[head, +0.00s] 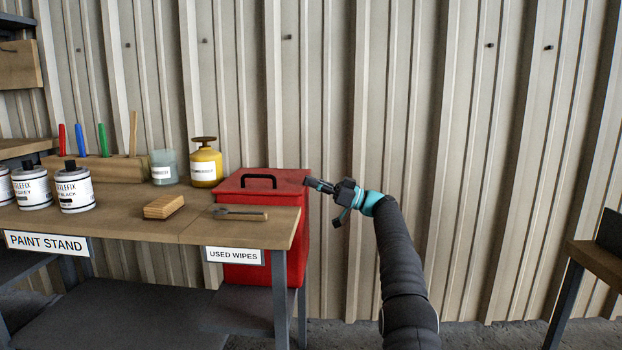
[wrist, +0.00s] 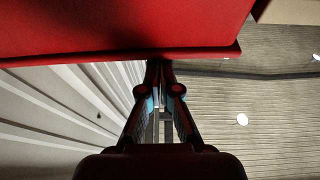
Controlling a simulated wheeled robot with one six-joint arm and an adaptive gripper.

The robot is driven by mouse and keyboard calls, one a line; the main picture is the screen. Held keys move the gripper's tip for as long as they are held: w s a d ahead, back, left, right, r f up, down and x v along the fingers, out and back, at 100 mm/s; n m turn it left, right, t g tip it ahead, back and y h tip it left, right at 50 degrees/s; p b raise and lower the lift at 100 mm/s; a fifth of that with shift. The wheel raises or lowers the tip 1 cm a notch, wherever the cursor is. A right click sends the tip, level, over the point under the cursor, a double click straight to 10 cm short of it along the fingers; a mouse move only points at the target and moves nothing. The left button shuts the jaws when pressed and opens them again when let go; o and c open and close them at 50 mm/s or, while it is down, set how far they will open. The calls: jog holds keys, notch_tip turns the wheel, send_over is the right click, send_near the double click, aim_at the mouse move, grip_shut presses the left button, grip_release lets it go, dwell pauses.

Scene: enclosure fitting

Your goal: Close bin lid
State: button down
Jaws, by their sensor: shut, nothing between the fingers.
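The red bin (head: 296,245) stands behind and partly below the right end of the table. Its red lid (head: 290,183), with a black handle (head: 258,181), lies flat over the top in the head view; whether a thin gap is left beneath it I cannot tell. My gripper (head: 308,182) is shut and empty at the lid's right edge. In the wrist view a broad red surface of the bin (wrist: 120,28) fills the top, and my gripper's fingertips (wrist: 159,64) are at its lower edge. Whether they touch it I cannot tell.
The paint stand table (head: 130,222) holds paint cans (head: 75,188), a yellow can (head: 206,167), a glass jar (head: 164,167), a wooden block (head: 164,207) and a brush-like tool (head: 240,214). A corrugated wall (head: 480,150) stands behind. Another table (head: 597,262) is at the far right.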

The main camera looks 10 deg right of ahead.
jog(key=shift+f, duration=0.35)
dwell(0.3)
